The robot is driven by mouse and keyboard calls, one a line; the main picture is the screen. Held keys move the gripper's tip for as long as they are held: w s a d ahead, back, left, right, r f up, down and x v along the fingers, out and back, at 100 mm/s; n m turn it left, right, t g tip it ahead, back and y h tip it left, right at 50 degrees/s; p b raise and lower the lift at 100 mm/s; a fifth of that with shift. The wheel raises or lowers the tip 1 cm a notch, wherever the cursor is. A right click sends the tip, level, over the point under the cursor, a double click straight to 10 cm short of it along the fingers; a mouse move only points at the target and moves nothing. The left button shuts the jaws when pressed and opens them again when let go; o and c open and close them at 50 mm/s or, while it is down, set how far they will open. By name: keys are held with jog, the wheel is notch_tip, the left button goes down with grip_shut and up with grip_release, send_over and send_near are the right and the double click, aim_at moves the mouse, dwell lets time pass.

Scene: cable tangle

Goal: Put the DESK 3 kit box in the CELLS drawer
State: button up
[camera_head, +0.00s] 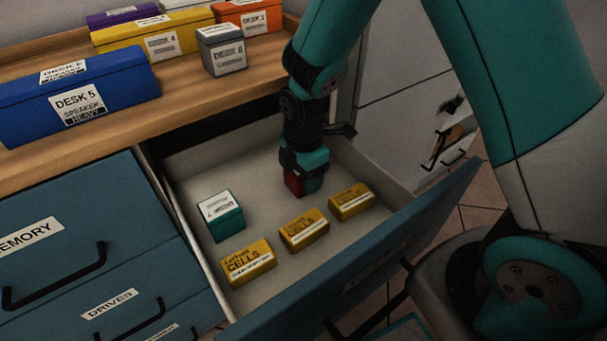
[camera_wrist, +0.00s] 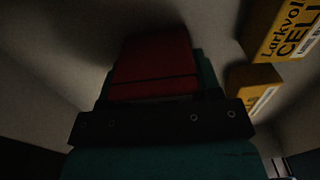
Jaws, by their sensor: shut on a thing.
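My gripper (camera_head: 305,172) reaches down inside an open drawer (camera_head: 262,157) and is shut on a red box (camera_head: 293,183). The red box is at or just above the drawer floor, and I cannot tell whether it touches it. In the wrist view the red box (camera_wrist: 153,65) sits between the fingers. No lettering on it can be read, so DESK 3 is not confirmed. The drawer's front label is too dark to read, but it holds yellow packs (camera_head: 248,262) marked CELLS.
A teal box (camera_head: 220,215) and several yellow packs stand in the drawer near my gripper. The wooden top holds a blue DESK 5 box (camera_head: 78,95), a grey box (camera_head: 222,50), and an orange box (camera_head: 247,17). MEMORY and DRIVES drawers are shut at left.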

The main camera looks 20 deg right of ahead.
jog(key=o, duration=1.1)
jog(key=shift+r, duration=0.35)
notch_tip(320, 180, up, 7)
jog(key=shift+r+p, duration=0.1)
jog(key=shift+p, duration=1)
jog(key=s+a+r+m+y, duration=0.1)
jog(key=s+r+m, duration=0.3)
jog(key=s+r, duration=0.1)
jog(key=s+a+r+m+y, duration=0.1)
jog(key=s+a+r+m, duration=0.1)
jog(key=s+r+m, duration=0.2)
jog(key=s+a+r+m+y, duration=0.1)
jog(key=s+r+m, duration=0.4)
jog(key=s, duration=0.5)
jog(key=shift+a+r+y, duration=0.25)
jog(key=shift+r+y, duration=0.35)
jog(key=shift+r, duration=0.5)
